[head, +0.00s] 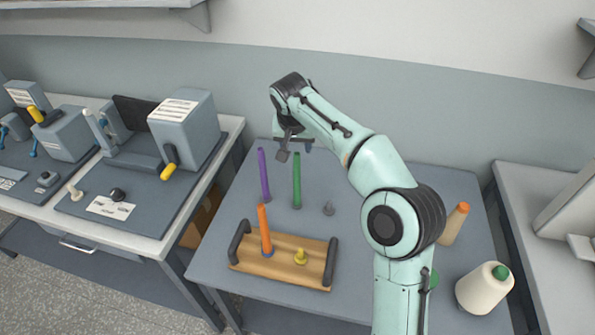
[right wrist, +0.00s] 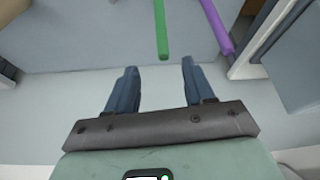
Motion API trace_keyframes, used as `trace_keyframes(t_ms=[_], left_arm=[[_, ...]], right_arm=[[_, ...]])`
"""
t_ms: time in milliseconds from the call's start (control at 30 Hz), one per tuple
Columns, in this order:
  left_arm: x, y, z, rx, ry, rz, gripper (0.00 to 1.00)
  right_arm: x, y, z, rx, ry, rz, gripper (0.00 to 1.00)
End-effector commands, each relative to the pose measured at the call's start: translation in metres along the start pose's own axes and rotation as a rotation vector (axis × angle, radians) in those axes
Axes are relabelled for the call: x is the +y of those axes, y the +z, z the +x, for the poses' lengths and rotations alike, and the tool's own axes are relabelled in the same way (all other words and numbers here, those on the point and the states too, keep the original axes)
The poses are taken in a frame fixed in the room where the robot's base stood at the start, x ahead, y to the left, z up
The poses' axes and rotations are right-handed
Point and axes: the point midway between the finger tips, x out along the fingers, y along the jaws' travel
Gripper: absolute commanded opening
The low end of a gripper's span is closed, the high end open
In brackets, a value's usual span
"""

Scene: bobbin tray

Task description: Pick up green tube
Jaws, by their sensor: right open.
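The green tube (head: 297,182) stands upright on the grey-blue table in the head view, right of a purple tube (head: 263,175). My right gripper (head: 295,152) is above and close to the top of the green tube. In the right wrist view, the gripper (right wrist: 155,72) is open, with nothing between its fingers. The green tube (right wrist: 161,30) shows there just beyond the fingertips, and the purple tube (right wrist: 216,25) is to its right. My left gripper is not in view.
A wooden tray (head: 290,272) with dark handles holds an orange tube (head: 265,230) and a yellow peg (head: 300,257). A small grey peg (head: 328,208) stands right of the green tube. Machines occupy the left bench (head: 130,240).

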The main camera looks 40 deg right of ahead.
Motion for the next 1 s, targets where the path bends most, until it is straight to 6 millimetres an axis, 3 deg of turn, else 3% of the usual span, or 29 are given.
trace_keyframes(t_ms=[400,667,1000], left_arm=[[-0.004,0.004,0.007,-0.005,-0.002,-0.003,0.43],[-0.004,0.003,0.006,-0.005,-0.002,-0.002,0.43],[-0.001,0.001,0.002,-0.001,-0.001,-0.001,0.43]], right_arm=[[0.000,0.001,0.069,-0.004,0.003,-0.001,0.53],[-0.001,-0.001,0.088,-0.003,0.001,0.001,0.53],[-0.004,-0.003,0.132,-0.001,0.000,0.001,0.53]])
